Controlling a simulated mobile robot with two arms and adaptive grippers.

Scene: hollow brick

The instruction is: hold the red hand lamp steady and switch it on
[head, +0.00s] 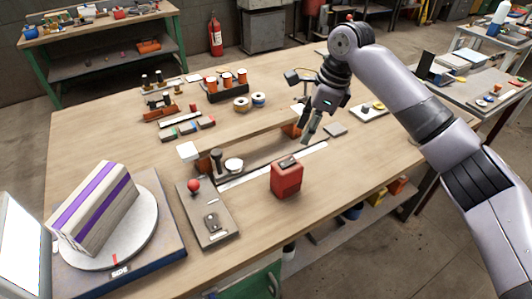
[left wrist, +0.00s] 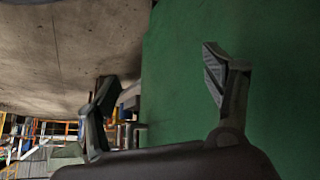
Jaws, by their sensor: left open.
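The red hand lamp (head: 287,181) stands upright on the wooden workbench, near the middle of its front part, as a boxy red body with a dark patch on top. My right gripper (head: 308,138) points down over the bench behind the lamp and a little to its right, apart from it. Its two fingers look close together, and I cannot tell how far they are parted. My left gripper (left wrist: 160,85) shows only in the left wrist view, with its fingers wide apart and nothing between them. The lamp is not in that view.
Left of the lamp is a grey plate with a red knob (head: 194,186). A striped block (head: 95,210) sits on a round turntable (head: 148,232) at front left. Spools and racks (head: 225,80) fill the back. In the left wrist view, a green panel (left wrist: 275,60) stands beside bare floor (left wrist: 60,45).

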